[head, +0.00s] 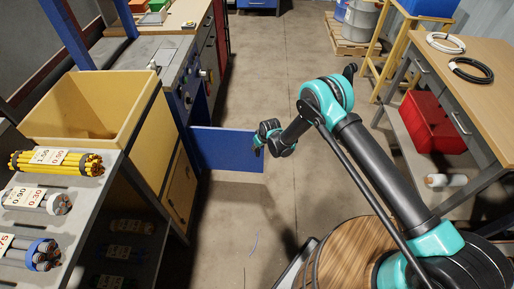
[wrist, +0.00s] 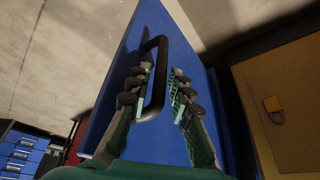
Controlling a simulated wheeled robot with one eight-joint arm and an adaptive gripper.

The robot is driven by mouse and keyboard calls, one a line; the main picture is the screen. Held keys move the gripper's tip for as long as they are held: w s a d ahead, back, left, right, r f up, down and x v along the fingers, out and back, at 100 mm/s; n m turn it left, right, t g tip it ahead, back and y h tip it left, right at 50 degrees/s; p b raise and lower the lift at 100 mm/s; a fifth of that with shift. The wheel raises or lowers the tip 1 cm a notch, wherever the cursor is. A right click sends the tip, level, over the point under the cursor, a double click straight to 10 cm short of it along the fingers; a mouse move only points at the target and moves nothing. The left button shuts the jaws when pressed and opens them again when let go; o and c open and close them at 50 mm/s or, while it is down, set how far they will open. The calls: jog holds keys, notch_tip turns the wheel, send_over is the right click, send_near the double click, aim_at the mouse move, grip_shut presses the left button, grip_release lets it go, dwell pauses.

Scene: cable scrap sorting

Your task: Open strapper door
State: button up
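The blue strapper door (head: 226,149) stands swung out from the strapper (head: 180,88) into the aisle. In the wrist view the blue door (wrist: 178,35) fills the middle, with a black bar handle (wrist: 160,60) on its face. My gripper (head: 266,138) is at the door's free right edge in the head view. In the wrist view my gripper (wrist: 161,75) has its fingers apart, with the handle between them and closer to the left finger. Whether that finger touches the handle cannot be told. The handle is not clear in the head view.
A yellow bin (head: 95,105) over a yellow cabinet (head: 181,190) stands left of the door. A rack with cable bundles (head: 55,160) is at the front left. A workbench (head: 475,75) and a red box (head: 432,122) are at right. The aisle floor (head: 275,60) beyond is clear.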

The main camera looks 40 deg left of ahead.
jog(key=w+v, duration=0.1)
jog(key=v, duration=1)
jog(key=shift+s+d+r, duration=0.2)
jog(key=shift+s+r, duration=0.2)
jog(key=shift+s, duration=0.1)
jog(key=w+d+r+m+t, duration=0.1)
jog(key=w+d+r+m, duration=0.3)
jog(key=w+d+r, duration=1.1)
jog(key=w+d+r+m+h, duration=0.1)
jog(key=d+r, duration=0.3)
jog(key=d, duration=0.3)
jog(key=w+d+r+m+t, duration=0.1)
jog(key=d+r, duration=0.2)
jog(key=d, duration=0.4)
jog(key=d+r+m+h, duration=0.15)
jog(key=d+r, duration=0.25)
jog(key=d, duration=0.4)
jog(key=s+d+r+m, duration=0.2)
jog(key=s+d+r, duration=0.1)
jog(key=d, duration=0.6)
jog(key=s+d+r+m, duration=0.2)
jog(key=d, duration=0.7)
jog(key=s+d+m+t+h, duration=0.1)
jog(key=s+d+m, duration=0.3)
jog(key=s+d, duration=1)
jog(key=shift+f+h, duration=0.45)
jog(key=shift+f, duration=0.05)
